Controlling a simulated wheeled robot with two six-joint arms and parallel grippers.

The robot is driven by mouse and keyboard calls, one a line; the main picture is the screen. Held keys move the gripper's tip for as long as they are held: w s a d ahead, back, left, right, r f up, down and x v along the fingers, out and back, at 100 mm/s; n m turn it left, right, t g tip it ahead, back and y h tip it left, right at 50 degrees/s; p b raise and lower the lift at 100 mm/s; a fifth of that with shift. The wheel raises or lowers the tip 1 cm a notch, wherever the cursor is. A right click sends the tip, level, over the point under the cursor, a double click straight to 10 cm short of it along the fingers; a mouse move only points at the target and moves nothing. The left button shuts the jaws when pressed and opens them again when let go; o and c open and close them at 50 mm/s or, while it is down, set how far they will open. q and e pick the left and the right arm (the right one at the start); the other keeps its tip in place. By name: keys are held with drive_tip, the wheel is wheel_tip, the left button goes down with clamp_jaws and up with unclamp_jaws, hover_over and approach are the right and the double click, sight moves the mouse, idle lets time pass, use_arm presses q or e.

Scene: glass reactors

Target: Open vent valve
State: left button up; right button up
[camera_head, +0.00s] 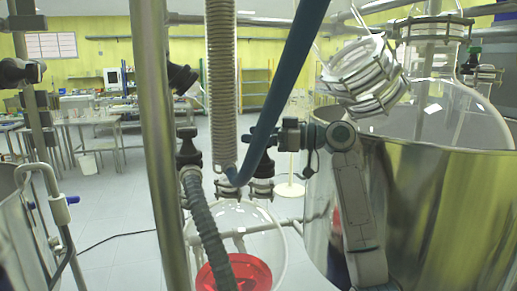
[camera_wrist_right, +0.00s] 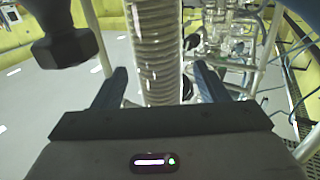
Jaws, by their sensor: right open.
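My right gripper (camera_head: 278,137) reaches in from the right in the head view, behind the blue hose. Its fingertips are mostly hidden there. In the right wrist view the two blue-grey fingers of my right gripper (camera_wrist_right: 158,84) stand apart. A ribbed pale hose (camera_wrist_right: 152,45) runs between or just beyond them; I cannot tell if they touch it. A black knob (camera_wrist_right: 65,35) is close at the upper left, outside the fingers. In the head view black knobs show at the upper (camera_head: 182,77) and lower (camera_head: 187,147) level, beside the steel post. I cannot tell which is the vent valve. My left gripper is out of view.
The ribbed hose (camera_head: 221,75) and blue hose (camera_head: 290,75) hang across the middle. A steel post (camera_head: 156,120) stands to their left. A glass flask with a red bottom (camera_head: 237,272) is below. A large steel vessel (camera_head: 440,210) fills the right.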

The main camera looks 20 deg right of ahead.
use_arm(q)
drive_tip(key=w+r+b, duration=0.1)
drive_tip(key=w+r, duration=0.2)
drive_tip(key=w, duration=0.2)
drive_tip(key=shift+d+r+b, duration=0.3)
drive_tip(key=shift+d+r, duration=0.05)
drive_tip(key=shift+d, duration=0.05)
use_arm(e)
drive_tip(key=s+a, duration=0.2)
drive_tip(key=s, duration=0.6)
drive_tip(key=shift+a+r, duration=0.15)
drive_tip(key=shift+r, duration=0.25)
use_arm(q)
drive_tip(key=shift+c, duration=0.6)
use_arm(e)
drive_tip(key=shift+w, duration=0.1)
